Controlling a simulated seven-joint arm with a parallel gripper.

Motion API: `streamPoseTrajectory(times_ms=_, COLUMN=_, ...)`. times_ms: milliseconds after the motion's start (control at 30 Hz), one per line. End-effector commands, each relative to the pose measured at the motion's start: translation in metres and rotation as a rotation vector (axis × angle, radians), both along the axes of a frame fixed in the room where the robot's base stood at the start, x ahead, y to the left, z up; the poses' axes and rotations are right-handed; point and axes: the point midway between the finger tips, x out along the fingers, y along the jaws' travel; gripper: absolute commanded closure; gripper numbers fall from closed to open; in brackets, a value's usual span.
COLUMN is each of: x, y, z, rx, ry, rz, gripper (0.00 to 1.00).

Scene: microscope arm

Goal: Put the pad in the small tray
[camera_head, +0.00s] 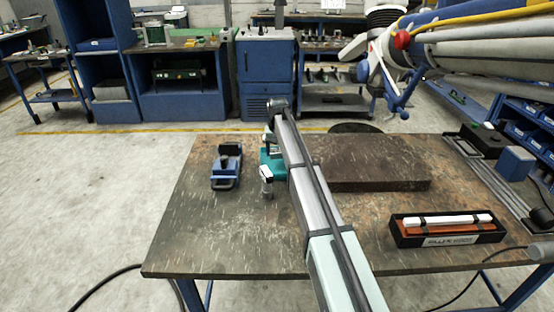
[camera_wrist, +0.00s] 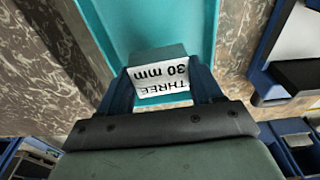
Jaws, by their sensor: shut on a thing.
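My gripper (camera_wrist: 161,88) is shut on a small block, which I take for the pad (camera_wrist: 160,80). The pad has a grey top and a white face printed "THREE 30 mm". A teal tray (camera_wrist: 146,18) lies beyond and below it in the wrist view. I cannot tell whether the pad touches the tray. In the head view the teal tray (camera_head: 266,158) shows in part on the table, left of the middle. My arm hides much of it, and the pad and fingertips cannot be made out clearly there.
A blue and black device (camera_head: 227,168) stands left of the tray. A dark flat slab (camera_head: 365,165) lies to the right. A black case (camera_head: 447,240) with a white bar sits at the front right. A small white-topped object (camera_head: 266,174) is at the tray's front. The table's front left is clear.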

Motion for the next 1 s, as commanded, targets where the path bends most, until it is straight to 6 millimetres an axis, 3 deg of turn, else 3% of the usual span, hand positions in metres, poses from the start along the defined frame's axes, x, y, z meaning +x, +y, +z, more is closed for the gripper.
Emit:
streamPoseTrajectory(times_ms=433, x=0.000, y=0.000, z=-0.039, rx=0.000, ry=-0.001, rz=0.000, gripper=1.00)
streamPoseTrajectory(times_ms=667, x=0.000, y=0.000, z=-0.042, rx=0.000, ry=-0.001, rz=0.000, gripper=1.00)
streamPoseTrajectory(times_ms=700, x=0.000, y=0.000, z=-0.043, rx=0.000, ry=0.000, rz=0.000, gripper=0.35)
streamPoseTrajectory(times_ms=1000, x=0.000, y=0.000, z=-0.042, rx=0.000, ry=0.000, rz=0.000, gripper=0.07)
